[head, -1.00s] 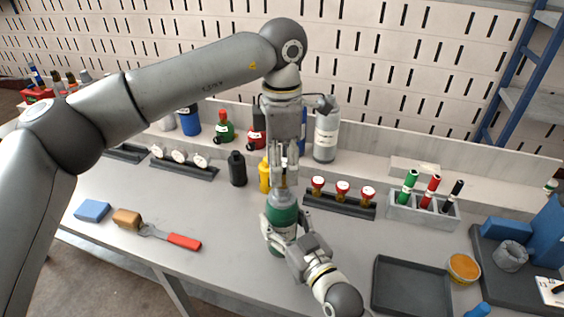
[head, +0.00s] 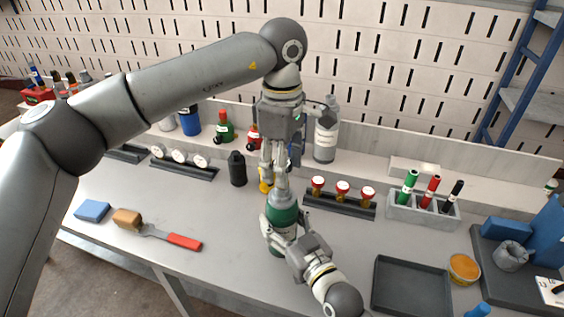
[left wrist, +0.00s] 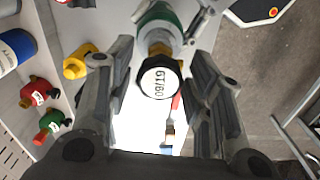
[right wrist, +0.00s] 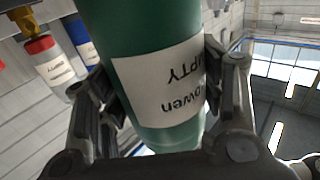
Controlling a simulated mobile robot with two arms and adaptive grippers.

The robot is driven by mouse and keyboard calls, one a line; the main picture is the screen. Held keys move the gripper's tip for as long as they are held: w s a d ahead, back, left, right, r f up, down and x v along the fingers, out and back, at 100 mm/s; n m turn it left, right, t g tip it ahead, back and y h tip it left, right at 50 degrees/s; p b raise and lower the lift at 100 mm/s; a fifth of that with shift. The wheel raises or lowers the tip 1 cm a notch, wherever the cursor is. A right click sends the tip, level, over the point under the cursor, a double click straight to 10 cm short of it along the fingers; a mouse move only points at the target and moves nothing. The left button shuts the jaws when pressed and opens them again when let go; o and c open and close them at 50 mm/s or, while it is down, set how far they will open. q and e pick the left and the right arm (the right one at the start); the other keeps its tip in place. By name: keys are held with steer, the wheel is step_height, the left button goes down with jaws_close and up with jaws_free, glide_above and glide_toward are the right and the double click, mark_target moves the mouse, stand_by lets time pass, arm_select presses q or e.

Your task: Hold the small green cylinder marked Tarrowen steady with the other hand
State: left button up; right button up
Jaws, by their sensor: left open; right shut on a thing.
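The small green cylinder (head: 282,208) stands upright near the middle of the bench. In the right wrist view the green cylinder (right wrist: 150,60) has a white label, upside down, reading "EMPTY" and a name ending in "owen". My right gripper (head: 283,237) is shut around its body; one finger shows on each side in the right wrist view (right wrist: 160,95). My left gripper (head: 273,182) is open, pointing down over the cylinder's top. In the left wrist view a dark cap with a white disc marked 09/19 (left wrist: 158,83) shows between the open fingers, apart from both.
A yellow cylinder (head: 265,186) and a black one (head: 237,169) stand close behind. A rack with red-topped valves (head: 340,204) lies to the right. A dark tray (head: 411,288) is at front right. A red-handled tool (head: 184,241) lies at left, with clear bench between.

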stand_by(0.3)
arm_select(q)
steer(key=shift+f, duration=1.25)
steer(key=shift+c, duration=0.2)
jaws_close()
steer(key=n, duration=0.4)
steer(key=shift+n, duration=1)
